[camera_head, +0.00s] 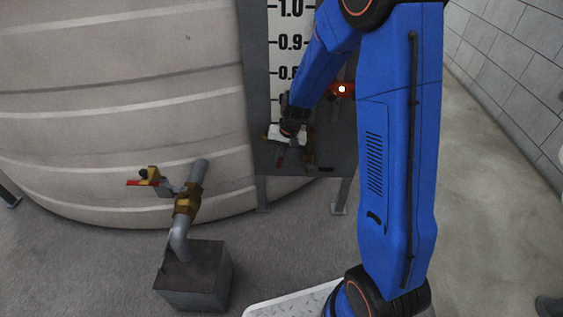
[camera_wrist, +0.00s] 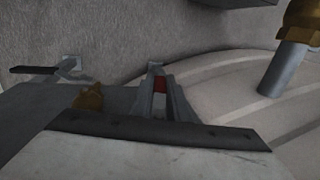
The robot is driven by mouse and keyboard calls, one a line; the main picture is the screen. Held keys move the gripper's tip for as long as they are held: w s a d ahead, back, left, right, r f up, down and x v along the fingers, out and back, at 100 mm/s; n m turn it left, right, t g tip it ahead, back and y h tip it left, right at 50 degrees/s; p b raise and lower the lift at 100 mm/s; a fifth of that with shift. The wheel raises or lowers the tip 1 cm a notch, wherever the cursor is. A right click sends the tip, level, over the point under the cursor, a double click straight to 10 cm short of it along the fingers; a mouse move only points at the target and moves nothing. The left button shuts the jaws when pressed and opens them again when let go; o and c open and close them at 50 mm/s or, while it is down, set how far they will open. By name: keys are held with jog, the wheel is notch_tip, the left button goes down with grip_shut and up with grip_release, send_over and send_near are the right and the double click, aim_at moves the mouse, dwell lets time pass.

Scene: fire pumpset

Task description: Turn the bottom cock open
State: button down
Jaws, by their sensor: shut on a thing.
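My gripper (camera_head: 283,148) is low in front of the gauge board in the head view. In the wrist view its two grey fingers (camera_wrist: 160,98) are closed around a red handle (camera_wrist: 160,83). The handle's red tip (camera_head: 280,161) also shows below the gripper in the head view. The brass body of the bottom cock (camera_wrist: 89,98) is left of the fingers in the wrist view. In the head view, it is a small, dark brassy shape (camera_head: 309,153) just right of the gripper. My wrist hides part of the cock, and its exact handle angle is unclear.
A large ribbed tank (camera_head: 110,100) stands behind and left. A pipe with a brass valve (camera_head: 187,200) and a red-tipped lever (camera_head: 142,182) rises from a grey block (camera_head: 194,275). A red fitting with a bright spot (camera_head: 342,89) is higher on the board.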

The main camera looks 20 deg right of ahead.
jog(key=shift+a+r+y, duration=0.15)
jog(key=shift+a+y, duration=0.35)
jog(key=shift+y, duration=0.5)
jog(key=shift+t, duration=0.3)
jog(key=c, duration=1.7)
grip_release()
jog(key=shift+w+r, duration=0.1)
jog(key=v, duration=1.1)
jog(key=shift+d+r, duration=0.25)
jog(key=shift+r, duration=0.1)
